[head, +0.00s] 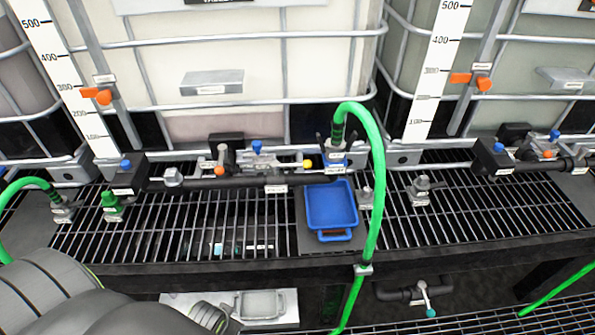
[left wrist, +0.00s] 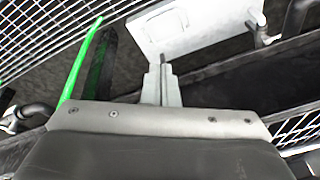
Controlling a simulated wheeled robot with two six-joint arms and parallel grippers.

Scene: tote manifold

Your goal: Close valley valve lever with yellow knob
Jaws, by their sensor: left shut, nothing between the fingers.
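My left arm comes in at the lower left of the head view, low and in front of the grating, well away from the knob. In the left wrist view my left gripper (left wrist: 161,84) is shut and empty, with a white panel (left wrist: 150,40) beyond its tips. The knob is not in that view. My right gripper is in neither view.
A blue tray (head: 332,205) lies on the grating below the knob. A green hose (head: 378,190) arches up just right of it. Blue-handled (head: 257,147) and orange-tipped (head: 221,147) valves stand left of the knob. Large caged tanks stand behind. The grating's front edge lies above my arm.

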